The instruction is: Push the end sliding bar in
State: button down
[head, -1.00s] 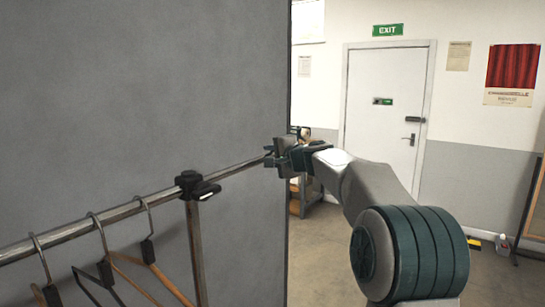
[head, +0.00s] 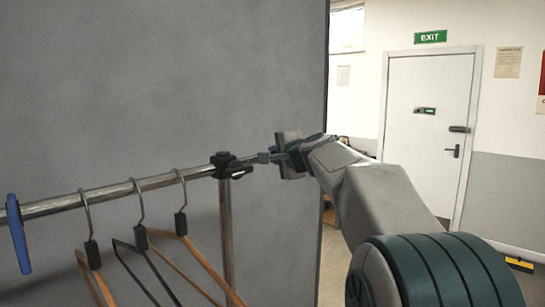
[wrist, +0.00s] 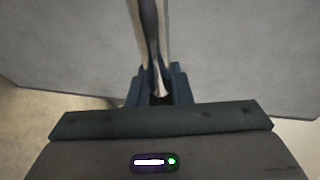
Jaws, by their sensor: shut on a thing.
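The thin metal end sliding bar (head: 254,158) sticks out a short way from the right end of the thicker hanging rail (head: 112,191). A black clamp with a lever (head: 230,167) sits at that end, on top of the upright post (head: 227,235). My gripper (head: 274,157) is just right of the clamp, shut on the bar's outer end. In the wrist view, the bar (wrist: 150,45) runs up from between the fingers (wrist: 160,92). The fingers hide the bar's tip.
Several hangers (head: 139,232) and a blue piece (head: 18,235) hang on the rail to the left. A grey panel (head: 250,70) stands close behind the rail. A white door (head: 428,120) is further back, with open floor before it.

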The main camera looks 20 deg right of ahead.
jog(key=c, duration=1.3)
grip_release()
jog(key=b+v, duration=0.3)
jog(key=v, duration=1.1)
